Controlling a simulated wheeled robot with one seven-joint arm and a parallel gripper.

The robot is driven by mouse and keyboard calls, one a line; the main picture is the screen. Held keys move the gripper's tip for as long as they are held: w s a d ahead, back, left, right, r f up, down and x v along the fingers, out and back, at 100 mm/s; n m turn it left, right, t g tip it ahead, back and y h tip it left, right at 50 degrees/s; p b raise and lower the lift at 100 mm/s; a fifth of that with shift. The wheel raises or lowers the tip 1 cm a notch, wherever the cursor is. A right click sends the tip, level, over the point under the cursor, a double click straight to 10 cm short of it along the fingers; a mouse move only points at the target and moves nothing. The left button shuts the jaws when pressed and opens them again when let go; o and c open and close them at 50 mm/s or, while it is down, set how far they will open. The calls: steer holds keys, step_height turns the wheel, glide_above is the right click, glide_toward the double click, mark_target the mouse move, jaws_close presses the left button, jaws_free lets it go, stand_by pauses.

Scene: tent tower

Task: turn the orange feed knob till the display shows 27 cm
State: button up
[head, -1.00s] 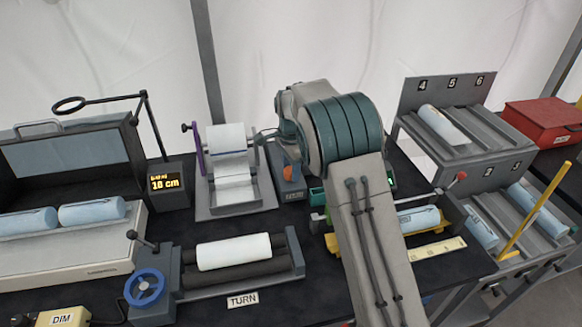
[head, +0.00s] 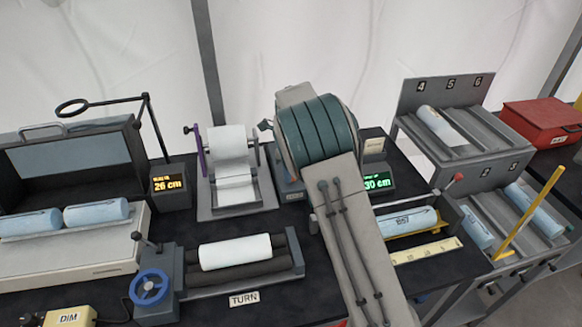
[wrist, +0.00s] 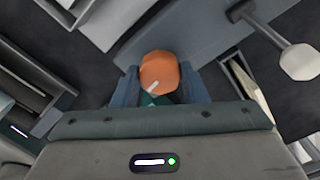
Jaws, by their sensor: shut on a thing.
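The orange feed knob (wrist: 159,73) sits between the two fingers of my gripper (wrist: 158,88) in the wrist view, and the fingers are shut on it. A pale mark shows on the knob's face. In the head view my arm hides the knob and the fingertips. The display (head: 168,184) at the left of the paper roll reads 26 cm in yellow-orange digits. The white paper roll (head: 228,141) stands in its holder, with a strip of paper hanging down the front.
A second display (head: 378,181) at the right reads 30 cm in green. A white roll (head: 235,252) lies on dark rollers by a blue handwheel (head: 149,286). A grey rack (head: 455,150) and a red box (head: 541,121) stand at the right. A lamp arm (head: 150,125) rises behind the display.

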steer(key=shift+m, duration=0.8)
steer(key=o, duration=1)
steer(key=shift+c, duration=0.2)
step_height(320, 180, up, 14)
steer(key=b, duration=0.1)
